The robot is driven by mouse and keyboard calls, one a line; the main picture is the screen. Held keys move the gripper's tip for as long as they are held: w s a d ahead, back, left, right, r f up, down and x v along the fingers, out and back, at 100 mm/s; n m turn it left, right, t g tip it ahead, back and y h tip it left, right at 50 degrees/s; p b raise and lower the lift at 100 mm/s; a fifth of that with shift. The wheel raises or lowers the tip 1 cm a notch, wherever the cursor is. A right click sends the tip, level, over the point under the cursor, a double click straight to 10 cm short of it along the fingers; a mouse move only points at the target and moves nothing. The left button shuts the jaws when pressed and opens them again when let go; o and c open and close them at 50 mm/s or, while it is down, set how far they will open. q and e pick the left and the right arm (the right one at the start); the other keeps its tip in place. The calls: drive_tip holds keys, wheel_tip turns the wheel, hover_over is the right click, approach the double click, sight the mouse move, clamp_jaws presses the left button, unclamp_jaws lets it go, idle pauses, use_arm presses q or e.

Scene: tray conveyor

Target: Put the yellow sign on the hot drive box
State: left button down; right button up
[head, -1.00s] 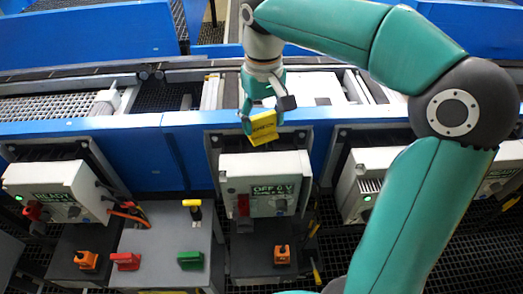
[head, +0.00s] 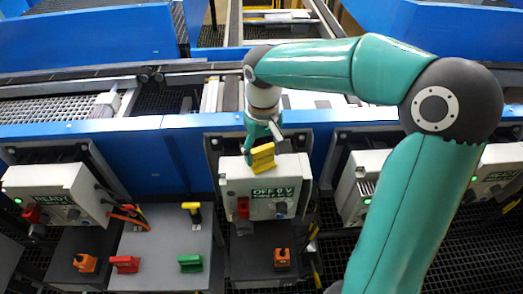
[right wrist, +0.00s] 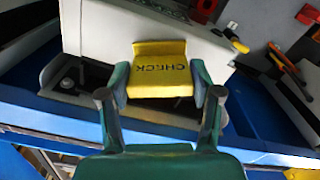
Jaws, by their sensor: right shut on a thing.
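The yellow sign (head: 263,158) is between the fingers of my right gripper (head: 262,146), which is shut on it. In the right wrist view the sign (right wrist: 160,68) reads CHECK, upside down, with a finger at each side. In the head view the sign overlaps the top edge of the middle drive box (head: 235,185), whose display reads OFF 0 V; I cannot tell whether they touch. Another drive box (head: 50,180) at the left reads READY with a green light. A third box (head: 360,180) stands to the right, partly behind my arm. My left gripper is out of view.
A grey bench (head: 160,240) in front holds a red block (head: 124,264), a green block (head: 190,262) and a yellow-topped handle (head: 192,210). Orange switches (head: 282,257) sit on dark plinths. The blue conveyor rail (head: 180,150) runs behind the boxes.

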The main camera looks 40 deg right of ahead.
sight(262, 149)
drive_tip(key=shift+f, duration=0.2)
drive_tip(key=o, duration=1.2)
drive_tip(key=shift+r, duration=0.1)
wheel_tip(262, 149, up, 12)
drive_tip(key=shift+r+p, duration=0.15)
drive_tip(key=shift+p, duration=0.15)
